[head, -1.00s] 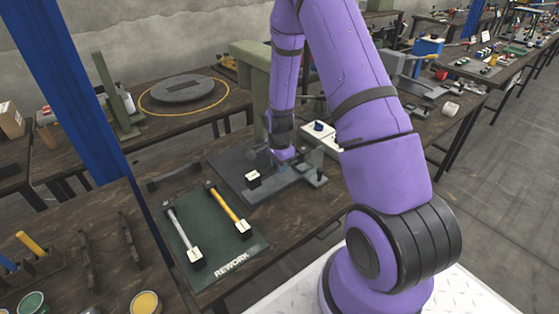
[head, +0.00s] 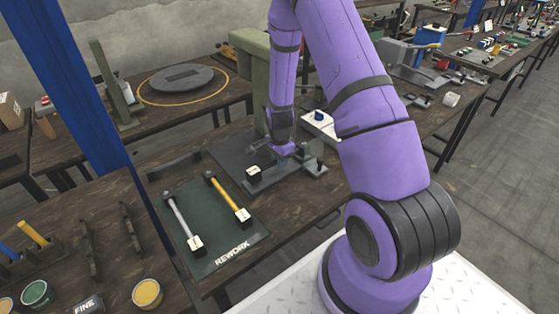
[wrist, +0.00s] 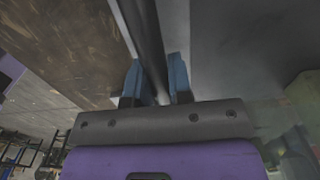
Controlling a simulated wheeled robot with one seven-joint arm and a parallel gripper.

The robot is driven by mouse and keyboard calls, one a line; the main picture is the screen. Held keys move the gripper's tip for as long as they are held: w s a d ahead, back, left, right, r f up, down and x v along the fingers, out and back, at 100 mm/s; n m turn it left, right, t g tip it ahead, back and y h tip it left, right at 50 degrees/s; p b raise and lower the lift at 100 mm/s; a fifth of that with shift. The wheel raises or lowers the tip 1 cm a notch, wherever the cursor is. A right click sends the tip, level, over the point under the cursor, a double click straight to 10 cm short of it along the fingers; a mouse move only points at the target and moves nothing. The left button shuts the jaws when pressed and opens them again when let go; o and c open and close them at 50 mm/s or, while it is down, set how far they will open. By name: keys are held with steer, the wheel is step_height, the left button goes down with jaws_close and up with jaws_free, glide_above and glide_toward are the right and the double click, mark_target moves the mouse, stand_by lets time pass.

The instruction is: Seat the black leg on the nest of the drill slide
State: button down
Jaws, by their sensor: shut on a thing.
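The black leg (wrist: 148,40) is a dark rod between the two blue fingertips in the wrist view. My gripper (wrist: 155,82) is shut on it. In the head view my gripper (head: 285,151) is low over the drill slide (head: 304,183). A black end block with a white label (head: 253,174) shows just left of the gripper, apparently the leg's end. The slide is a grey fixture with small upright posts at its right. My gripper and the leg hide most of the nest, so I cannot tell whether the leg touches it.
The green drill column (head: 255,60) stands close behind my arm. A green REWORK mat (head: 215,235) at front left holds a grey leg (head: 183,222) and a yellow leg (head: 228,196).

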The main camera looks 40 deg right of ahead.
steer(key=shift+f, duration=0.6)
stand_by(0.3)
steer(key=c, duration=1)
jaws_free()
steer(key=shift+o, duration=0.2)
steer(key=shift+r, duration=0.1)
step_height(320, 180, up, 11)
steer(key=shift+f, duration=0.2)
